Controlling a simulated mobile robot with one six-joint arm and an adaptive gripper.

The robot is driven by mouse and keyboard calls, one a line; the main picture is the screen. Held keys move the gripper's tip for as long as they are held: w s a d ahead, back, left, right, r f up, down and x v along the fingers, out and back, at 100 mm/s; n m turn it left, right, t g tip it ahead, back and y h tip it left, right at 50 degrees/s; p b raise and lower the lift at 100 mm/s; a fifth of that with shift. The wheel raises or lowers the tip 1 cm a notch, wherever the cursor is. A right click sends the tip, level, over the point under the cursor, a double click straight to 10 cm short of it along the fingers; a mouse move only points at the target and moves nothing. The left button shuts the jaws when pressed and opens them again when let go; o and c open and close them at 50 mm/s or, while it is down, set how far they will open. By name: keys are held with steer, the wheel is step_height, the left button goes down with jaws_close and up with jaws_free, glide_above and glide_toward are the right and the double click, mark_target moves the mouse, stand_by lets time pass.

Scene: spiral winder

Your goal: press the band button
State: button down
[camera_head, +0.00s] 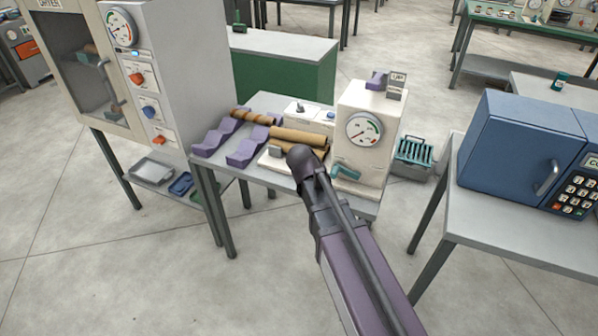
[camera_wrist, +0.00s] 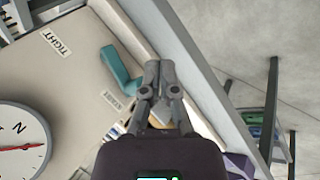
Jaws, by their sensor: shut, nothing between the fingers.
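The winder, a cream machine (camera_head: 372,112) with a round gauge (camera_head: 363,129) and a teal lever (camera_head: 345,172), stands on a grey table. A low white box (camera_head: 301,117) behind the brown tubes (camera_head: 299,139) carries small controls, including a blue one (camera_head: 331,115). I cannot read which control is the band button. In the wrist view, my gripper (camera_wrist: 160,68) is shut and empty, over the cream panel's edge near the teal lever (camera_wrist: 119,72) and a "TIGHT" label (camera_wrist: 57,41). In the head view my arm hides part of the machine's front.
Purple cradles (camera_head: 247,148) and a spiral-wrapped tube (camera_head: 254,117) lie at the table's left. A tall oven-like cabinet (camera_head: 165,70) stands left, a blue box with a keypad (camera_head: 520,150) right. A teal rack (camera_head: 414,152) sits beside the winder. Floor in front is open.

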steer(key=s+d+f+m+g+y, duration=0.2)
steer(key=s+d+m+y, duration=0.3)
steer(key=s+d, duration=0.6)
steer(key=shift+s+d+f+m+g, duration=0.4)
steer(key=shift+d+g, duration=0.35)
steer(key=shift+g, duration=0.05)
